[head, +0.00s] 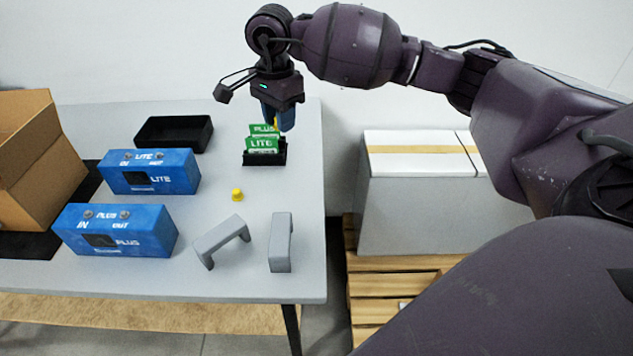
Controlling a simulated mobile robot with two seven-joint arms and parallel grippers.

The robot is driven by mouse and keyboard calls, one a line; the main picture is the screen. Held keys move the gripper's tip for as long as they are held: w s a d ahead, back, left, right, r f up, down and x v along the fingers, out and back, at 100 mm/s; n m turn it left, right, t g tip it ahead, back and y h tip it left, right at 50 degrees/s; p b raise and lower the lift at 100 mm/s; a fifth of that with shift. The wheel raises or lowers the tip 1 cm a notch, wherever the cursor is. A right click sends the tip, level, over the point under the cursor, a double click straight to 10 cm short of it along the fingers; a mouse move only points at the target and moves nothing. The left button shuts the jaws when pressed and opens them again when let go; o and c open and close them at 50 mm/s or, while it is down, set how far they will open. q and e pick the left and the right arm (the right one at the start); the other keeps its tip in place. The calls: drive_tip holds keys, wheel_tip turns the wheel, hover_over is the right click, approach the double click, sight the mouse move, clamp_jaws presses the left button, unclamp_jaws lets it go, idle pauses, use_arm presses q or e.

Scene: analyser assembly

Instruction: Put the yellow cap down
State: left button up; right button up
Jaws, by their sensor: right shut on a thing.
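My right gripper (276,119) points down above the back right of the table, over the green cards. Its blue fingers are shut on a yellow cap (276,123). Only a small yellow patch of this cap shows between the fingertips; the fingers hide the rest. Another yellow cap (237,195) stands on the open tabletop in front of the card holder. My left gripper is not in view.
Green PLUS and LITE cards (263,143) stand in a black holder (265,160). A black tray (174,143), the blue LITE box (150,185), the blue PLUS box (115,244) and a cardboard box (35,165) are leftward. Grey brackets (222,239) (281,252) are near the front.

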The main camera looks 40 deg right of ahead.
drive_tip(key=shift+s+d+f, duration=0.1)
drive_tip(key=shift+s+f, duration=0.1)
wheel_tip(320, 180, down, 4)
drive_tip(key=f, duration=0.1)
drive_tip(key=b, duration=0.2)
hover_over(287, 197)
wheel_tip(287, 197, down, 9)
drive_tip(key=shift+f, duration=0.1)
wheel_tip(287, 197, down, 5)
drive_tip(key=shift+r, duration=0.1)
drive_tip(key=shift+f, duration=0.4)
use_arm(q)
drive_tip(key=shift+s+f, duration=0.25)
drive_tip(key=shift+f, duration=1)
